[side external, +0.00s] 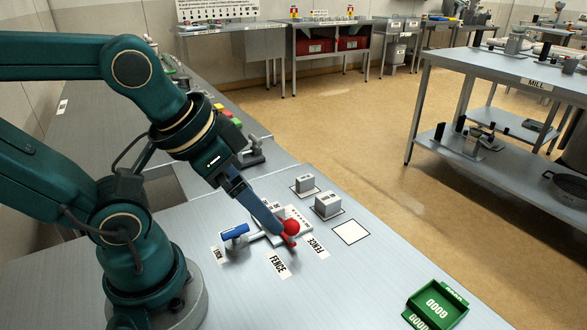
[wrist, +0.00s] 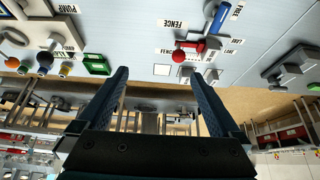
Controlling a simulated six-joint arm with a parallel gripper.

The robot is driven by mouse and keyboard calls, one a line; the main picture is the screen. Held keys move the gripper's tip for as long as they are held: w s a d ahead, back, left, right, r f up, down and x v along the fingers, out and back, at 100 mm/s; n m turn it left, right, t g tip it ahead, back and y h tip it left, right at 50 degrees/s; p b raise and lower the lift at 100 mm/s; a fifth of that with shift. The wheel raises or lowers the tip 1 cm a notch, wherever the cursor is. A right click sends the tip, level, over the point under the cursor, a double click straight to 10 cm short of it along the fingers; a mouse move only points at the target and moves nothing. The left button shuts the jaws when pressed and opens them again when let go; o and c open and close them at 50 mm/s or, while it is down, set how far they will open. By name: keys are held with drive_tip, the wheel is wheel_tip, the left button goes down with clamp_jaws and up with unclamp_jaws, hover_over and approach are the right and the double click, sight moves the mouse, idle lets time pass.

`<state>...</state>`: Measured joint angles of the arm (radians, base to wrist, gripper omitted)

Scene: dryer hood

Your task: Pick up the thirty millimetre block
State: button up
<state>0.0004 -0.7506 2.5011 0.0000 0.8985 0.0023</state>
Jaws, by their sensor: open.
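Two grey blocks with dark markings stand on outlined squares on the bench in the side view: a smaller one (side external: 305,184) at the back and a larger one (side external: 328,205) nearer. I cannot read which is the thirty millimetre block. In the wrist view, small grey blocks (wrist: 212,75) show right of the empty square, near the right finger's tip. My gripper (side external: 278,230) points down to the right, its tips by a red ball knob in the side view. In the wrist view my gripper (wrist: 160,72) is open, with nothing held between its fingers.
An empty outlined white square (side external: 351,232) lies beside the larger block. A fixture with a red ball knob (side external: 291,227), a blue handle (side external: 235,231) and FENCE labels stands left of the blocks. A green tray (side external: 437,304) marked GOOD is at the front right.

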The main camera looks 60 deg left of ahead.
drive_tip(key=shift+c, duration=0.8)
drive_tip(key=m+g+y, duration=0.6)
drive_tip(key=m+y, duration=0.5)
drive_tip(key=m, duration=0.3)
hover_over(275, 213)
drive_tip(key=d, duration=0.3)
wheel_tip(275, 213, down, 6)
drive_tip(key=f+m, duration=0.1)
drive_tip(key=f, duration=0.1)
drive_tip(key=d+f+m+y, duration=0.1)
drive_tip(key=f, duration=0.1)
drive_tip(key=f+m+y, duration=0.1)
drive_tip(key=f, duration=0.1)
drive_tip(key=shift+w+d+f+m, duration=0.15)
drive_tip(key=shift+d+f+m, duration=0.1)
drive_tip(key=shift+m, duration=0.15)
drive_tip(key=shift+f+y, duration=0.15)
drive_tip(key=shift+y, duration=0.15)
drive_tip(key=shift+x, duration=2.45)
